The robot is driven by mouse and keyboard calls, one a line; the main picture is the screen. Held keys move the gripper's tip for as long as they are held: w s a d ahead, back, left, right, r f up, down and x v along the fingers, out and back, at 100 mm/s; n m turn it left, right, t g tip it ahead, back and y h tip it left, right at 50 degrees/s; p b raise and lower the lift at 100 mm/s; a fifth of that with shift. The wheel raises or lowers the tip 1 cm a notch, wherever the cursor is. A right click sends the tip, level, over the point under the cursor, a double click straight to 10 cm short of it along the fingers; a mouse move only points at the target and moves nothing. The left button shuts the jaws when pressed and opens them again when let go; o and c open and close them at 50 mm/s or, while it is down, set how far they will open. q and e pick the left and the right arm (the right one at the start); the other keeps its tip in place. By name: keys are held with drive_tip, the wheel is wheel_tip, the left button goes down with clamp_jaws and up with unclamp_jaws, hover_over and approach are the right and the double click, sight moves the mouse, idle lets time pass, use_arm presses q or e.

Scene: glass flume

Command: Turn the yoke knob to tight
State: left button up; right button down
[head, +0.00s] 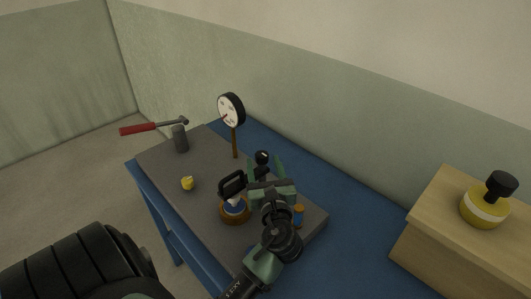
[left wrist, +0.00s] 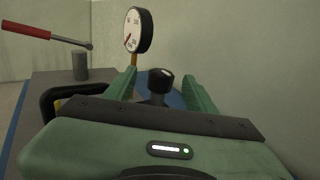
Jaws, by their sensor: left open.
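The yoke knob, as I take it, is a black knob (head: 263,157) with a small pale mark on top, standing on the grey bench plate (head: 215,160). In the left wrist view the knob (left wrist: 161,78) stands upright between the two green fingers, with a visible gap on each side. My left gripper (head: 267,170) is open and reaches over the plate at the knob. Its body hides the knob's lower part. I cannot tell whether the fingers are level with the knob or short of it. My right gripper is not in view.
A dial gauge (head: 231,110) on a post, a red-handled lever (head: 150,128) on a grey cylinder (head: 180,139) and a small yellow piece (head: 187,183) are on the plate. A black handle (head: 232,184) stands close left of my gripper. A wooden box (head: 430,213) bears a yellow flask (head: 484,208).

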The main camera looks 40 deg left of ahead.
sight(261, 150)
use_arm(q)
drive_tip(key=shift+w+f, duration=0.35)
drive_tip(key=shift+w+a, duration=0.25)
drive_tip(key=p+x, duration=0.1)
drive_tip(key=x, duration=0.5)
drive_tip(key=shift+s+a+r, duration=0.1)
drive_tip(key=shift+s+r, duration=0.05)
drive_tip(key=shift+w+a, duration=0.3)
drive_tip(key=shift+a, duration=0.1)
drive_tip(key=shift+c, duration=0.4)
clamp_jaws()
